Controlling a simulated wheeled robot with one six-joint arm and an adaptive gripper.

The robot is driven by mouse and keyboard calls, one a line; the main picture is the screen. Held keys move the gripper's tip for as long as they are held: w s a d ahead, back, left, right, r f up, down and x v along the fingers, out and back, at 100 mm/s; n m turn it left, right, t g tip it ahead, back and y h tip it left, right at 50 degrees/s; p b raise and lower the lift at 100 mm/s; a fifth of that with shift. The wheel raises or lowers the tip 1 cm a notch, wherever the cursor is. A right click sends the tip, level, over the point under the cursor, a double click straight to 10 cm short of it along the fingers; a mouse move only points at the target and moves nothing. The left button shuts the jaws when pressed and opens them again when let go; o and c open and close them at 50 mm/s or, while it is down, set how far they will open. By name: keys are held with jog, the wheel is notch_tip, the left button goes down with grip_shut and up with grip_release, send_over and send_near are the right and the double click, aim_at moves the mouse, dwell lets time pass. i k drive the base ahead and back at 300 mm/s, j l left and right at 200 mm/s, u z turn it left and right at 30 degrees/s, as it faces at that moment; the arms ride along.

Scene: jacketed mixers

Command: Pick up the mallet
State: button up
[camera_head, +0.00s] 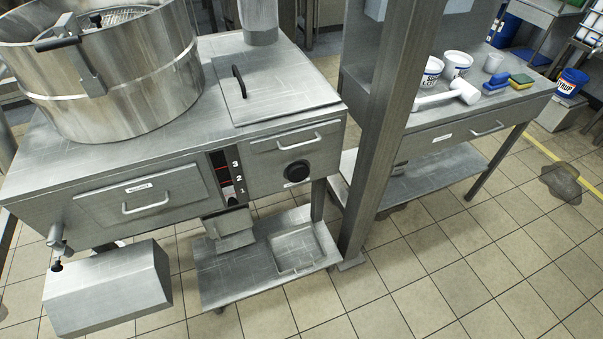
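A white mallet (464,91) lies on the steel side table (436,138) at the right. Its thick head points right and its handle runs left toward the steel column. The handle's left end is near the column's edge. My gripper is not in view.
Several white tubs and cups (457,64) stand behind the mallet, with sponges (521,81) to its right. A steel column (384,130) stands left of the table. A large mixer kettle (110,75) fills the left. A dark puddle (562,182) lies on the tiled floor at the right.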

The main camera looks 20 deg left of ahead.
aim_at(459, 88)
jog(key=i+l+u, duration=0.15)
jog(key=u, duration=0.3)
jog(key=i+l+u, duration=0.2)
jog(key=u, duration=0.25)
jog(key=i+l+u, duration=0.1)
jog(key=l, duration=0.3)
jog(key=i+l, duration=0.2)
jog(key=l, duration=0.25)
jog(key=i+l+u, duration=0.15)
jog(key=l, duration=0.25)
jog(key=i+l+u, duration=0.1)
jog(key=l, duration=0.3)
jog(key=i+l+u, duration=0.1)
jog(key=l, duration=0.35)
jog(key=i+l, duration=0.1)
jog(key=l, duration=0.3)
jog(key=i+l, duration=0.15)
jog(key=l, duration=0.2)
